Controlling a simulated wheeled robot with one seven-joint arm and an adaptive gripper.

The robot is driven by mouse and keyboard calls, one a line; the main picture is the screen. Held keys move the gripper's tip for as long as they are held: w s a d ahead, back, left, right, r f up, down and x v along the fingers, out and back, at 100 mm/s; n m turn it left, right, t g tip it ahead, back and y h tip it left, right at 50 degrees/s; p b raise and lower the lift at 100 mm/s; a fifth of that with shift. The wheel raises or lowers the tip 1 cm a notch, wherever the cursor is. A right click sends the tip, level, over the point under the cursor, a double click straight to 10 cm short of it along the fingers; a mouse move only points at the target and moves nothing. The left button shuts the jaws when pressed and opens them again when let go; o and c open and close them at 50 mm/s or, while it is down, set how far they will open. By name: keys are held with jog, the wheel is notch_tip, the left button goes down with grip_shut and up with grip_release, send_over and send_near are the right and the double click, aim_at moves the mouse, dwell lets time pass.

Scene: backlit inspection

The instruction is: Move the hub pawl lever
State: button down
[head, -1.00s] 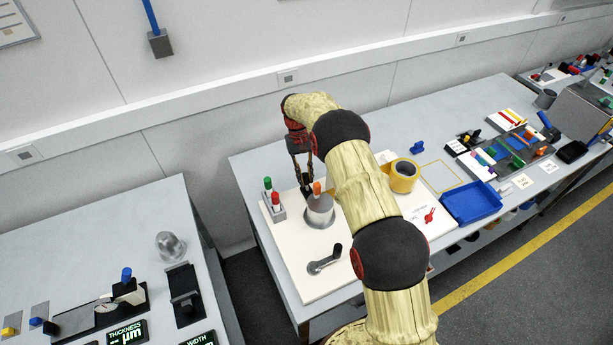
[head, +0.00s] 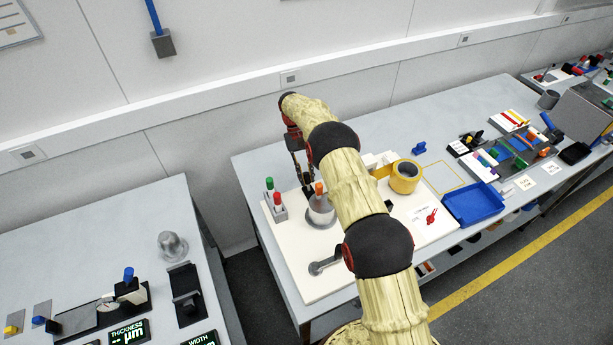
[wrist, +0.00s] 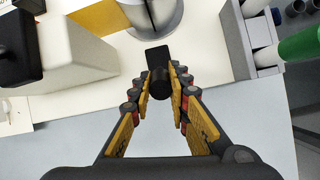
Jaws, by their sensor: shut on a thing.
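The hub is a grey cylinder (head: 320,212) with an orange-topped post, on a cream board (head: 288,258). The wrist view shows only part of its grey side (wrist: 150,14). The pawl lever is a dark piece beside the hub, with a black flat arm (wrist: 157,54) and a round black knob (wrist: 160,84). My gripper (wrist: 160,74) is shut on the knob, one finger on each side. In the head view my gripper (head: 303,180) reaches down behind the hub, and the lever is mostly hidden there.
A grey holder (head: 280,214) with red and green pieces stands close left of the hub. A grey crank (head: 322,266) lies in front, partly behind my arm. A yellow roll (head: 405,176) and blue tray (head: 472,204) are to the right.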

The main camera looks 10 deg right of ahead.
jog(key=c, duration=1.6)
grip_release()
jog(key=shift+w, duration=0.1)
jog(key=shift+c, duration=0.2)
jog(key=shift+a, duration=0.1)
jog(key=d+v, duration=0.1)
jog(key=v, duration=1)
jog(key=shift+a+r, duration=0.3)
jog(key=shift+r, duration=0.15)
